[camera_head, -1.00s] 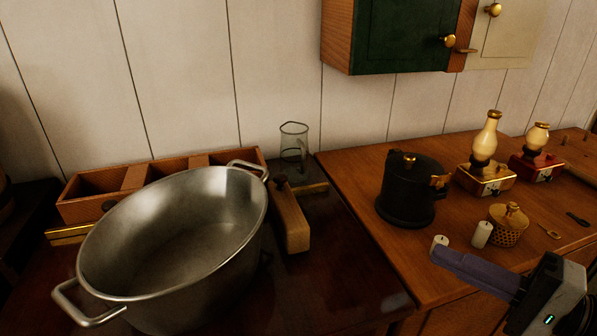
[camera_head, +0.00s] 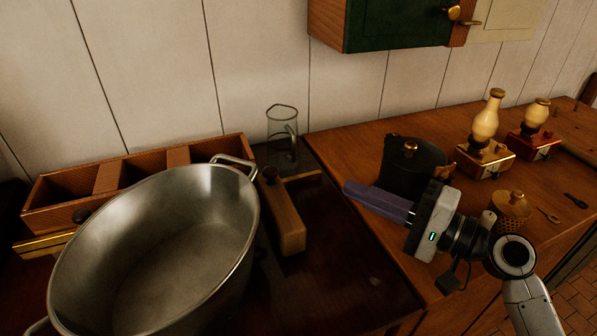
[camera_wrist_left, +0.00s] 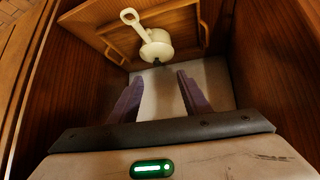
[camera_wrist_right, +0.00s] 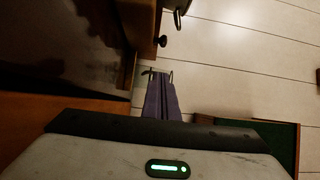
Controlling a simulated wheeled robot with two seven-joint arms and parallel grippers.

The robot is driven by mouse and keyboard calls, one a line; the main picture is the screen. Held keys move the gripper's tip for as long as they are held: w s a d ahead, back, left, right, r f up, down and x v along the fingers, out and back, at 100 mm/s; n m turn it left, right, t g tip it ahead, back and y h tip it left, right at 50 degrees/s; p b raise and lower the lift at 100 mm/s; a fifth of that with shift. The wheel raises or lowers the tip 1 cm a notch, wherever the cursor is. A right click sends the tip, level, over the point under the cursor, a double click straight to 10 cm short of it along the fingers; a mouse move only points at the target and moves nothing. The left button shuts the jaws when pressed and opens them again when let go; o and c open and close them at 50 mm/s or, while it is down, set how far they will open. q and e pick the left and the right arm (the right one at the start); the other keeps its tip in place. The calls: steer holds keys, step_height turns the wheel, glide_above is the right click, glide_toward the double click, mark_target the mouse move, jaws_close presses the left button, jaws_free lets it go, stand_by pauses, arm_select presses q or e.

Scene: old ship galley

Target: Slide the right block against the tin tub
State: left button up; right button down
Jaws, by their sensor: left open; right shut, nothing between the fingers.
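The tin tub (camera_head: 150,262) is a large oval metal vessel with handles, at the left of the head view. The right block (camera_head: 286,226) is a long wooden piece with a dark knob, just right of the tub; the rim hides whether they touch. My right gripper (camera_head: 348,190) is shut and empty, right of the block and apart from it, over the counter edge. In the right wrist view its fingers (camera_wrist_right: 161,85) are together, with the block (camera_wrist_right: 138,25) ahead. My left gripper (camera_wrist_left: 156,80) is open and empty in its wrist view, outside the head view.
A glass beaker (camera_head: 282,140) stands behind the block. A wooden compartment box (camera_head: 150,157) lies behind the tub. A black pot (camera_head: 410,165) stands close behind my right gripper. Dark surface right of the block is clear.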

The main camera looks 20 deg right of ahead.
mark_target(277, 193)
steer(key=p+x, duration=0.1)
steer(key=x, duration=0.6)
steer(key=shift+w+a+r, duration=0.15)
steer(key=shift+w+a, duration=0.05)
steer(key=shift+w, duration=0.15)
steer(key=a, duration=0.1)
steer(key=w+a+p, duration=0.1)
steer(key=a, duration=0.1)
steer(key=shift+a, duration=0.6)
arm_select(q)
steer(key=shift+a+r, duration=0.55)
steer(key=shift+r, duration=0.1)
arm_select(e)
steer(key=shift+f, duration=0.2)
steer(key=a+p, duration=0.1)
steer(key=a, duration=0.2)
steer(key=shift+a+r+p, duration=0.1)
steer(key=shift+a+p, duration=0.15)
steer(key=shift+p, duration=0.05)
steer(key=shift+a, duration=0.35)
arm_select(q)
steer(key=shift+s+r, duration=0.2)
steer(key=shift+r, duration=0.2)
